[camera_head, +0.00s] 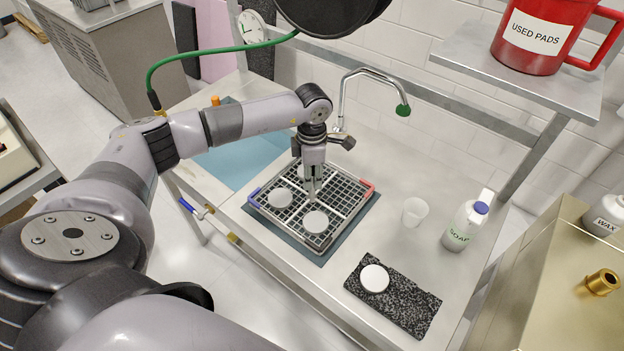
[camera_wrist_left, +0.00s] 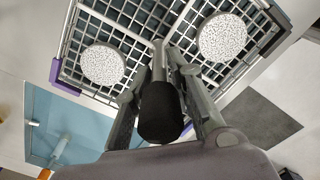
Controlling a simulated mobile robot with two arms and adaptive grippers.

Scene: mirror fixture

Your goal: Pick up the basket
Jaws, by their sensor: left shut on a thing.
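The basket (camera_head: 330,237) is a square metal wire-grid tray with cross dividers, a blue-purple grip on its left and a red one on its right. It holds several round white pads (camera_head: 315,221). It is over a dark mat (camera_head: 345,238); I cannot tell whether it touches the mat. My left gripper (camera_head: 313,192) points down at the basket's middle, shut on its central post. In the left wrist view the gripper's fingers (camera_wrist_left: 160,62) close around this post, with pads on both sides of the basket (camera_wrist_left: 72,45). My right gripper is not in view.
A faucet (camera_head: 345,95) stands behind the basket. To the right are a clear cup (camera_head: 415,211), a soap bottle (camera_head: 465,228) and a speckled dark slab (camera_head: 408,302) with a white disc (camera_head: 374,279). A shelf above holds a red mug (camera_head: 540,35). A blue mat (camera_head: 235,160) lies left.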

